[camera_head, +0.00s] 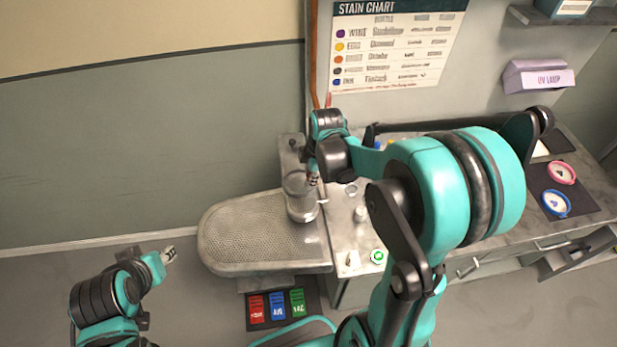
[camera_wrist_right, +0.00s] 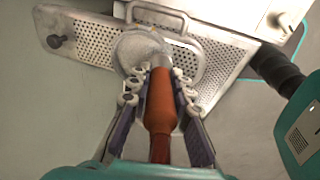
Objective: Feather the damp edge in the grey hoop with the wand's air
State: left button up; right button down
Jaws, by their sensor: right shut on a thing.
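My right gripper (camera_head: 314,181) is over the right end of the perforated grey board. In the right wrist view it (camera_wrist_right: 157,90) is shut around the orange-brown handle of the wand (camera_wrist_right: 160,105). The wand's far end points at a round grey piece, which looks like the grey hoop (camera_wrist_right: 136,46), on the perforated board (camera_wrist_right: 215,70). I cannot tell if they touch. In the head view the round grey piece (camera_head: 301,211) is partly behind my gripper. The damp edge cannot be made out. My left gripper (camera_head: 169,254) is off the board's left side, too small to judge.
A pink hoop (camera_head: 562,172) and a blue hoop (camera_head: 556,203) lie on a dark mat at the right. A green-marked round item (camera_head: 378,256) is at the counter's front. Red (camera_head: 256,308), blue (camera_head: 277,305) and green (camera_head: 297,301) pedals sit below the board.

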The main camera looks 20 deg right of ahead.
jog(key=shift+w+d, duration=0.25)
jog(key=shift+d, duration=0.45)
jog(key=shift+w+d, duration=0.1)
jog(key=shift+w, duration=0.05)
jog(key=shift+w+d+b, duration=0.15)
jog(key=shift+w+d, duration=0.15)
jog(key=shift+w, duration=0.2)
jog(key=shift+w+d+b, duration=0.15)
jog(key=shift+w+d, duration=0.1)
jog(key=shift+w, duration=0.2)
notch_tip(320, 180, up, 7)
jog(key=p, duration=0.5)
